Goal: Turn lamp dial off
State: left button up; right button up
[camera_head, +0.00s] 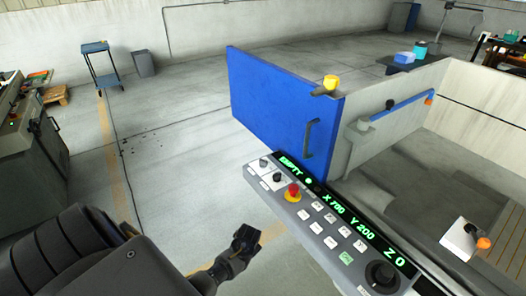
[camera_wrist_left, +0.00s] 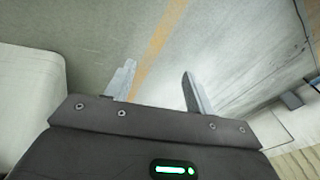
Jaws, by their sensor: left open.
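The control panel (camera_head: 330,238) slopes across the lower right of the head view. Small black dials (camera_head: 277,177) sit at its far left end, close to a red mushroom button (camera_head: 293,192). A large black dial (camera_head: 382,275) is at its near right end. The labels are too small to tell which dial is the lamp dial. My left gripper (camera_head: 246,240) is to the left of the panel, apart from it. In the left wrist view the gripper (camera_wrist_left: 158,70) is open, with nothing between its fingers. My right gripper is not in view.
A blue door panel (camera_head: 270,98) with a dark handle stands behind the control panel. The machine's grey tank (camera_head: 450,150) is to the right. Another machine (camera_head: 28,140) is at the far left. The floor between is clear.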

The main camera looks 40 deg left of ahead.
pick_arm(q)
jog(key=w+a+r+n+p, duration=0.1)
jog(key=w+r, duration=0.2)
jog(key=r, duration=0.5)
jog(key=w+a+r+t+h+p, duration=0.1)
jog(key=w+r, duration=0.3)
jog(key=r, duration=0.5)
jog(key=w+a+r+n+p, duration=0.1)
jog(key=w+a+r+p, duration=0.15)
jog(key=r, duration=0.55)
jog(key=n+h, duration=0.1)
jog(key=h, duration=0.1)
send_near(263, 160)
jog(key=shift+t, duration=0.3)
jog(key=b+x, duration=0.1)
jog(key=x, duration=0.3)
jog(key=b+x, duration=0.1)
jog(key=x, duration=0.3)
jog(key=shift+s+f, duration=0.15)
jog(key=shift+f, duration=0.2)
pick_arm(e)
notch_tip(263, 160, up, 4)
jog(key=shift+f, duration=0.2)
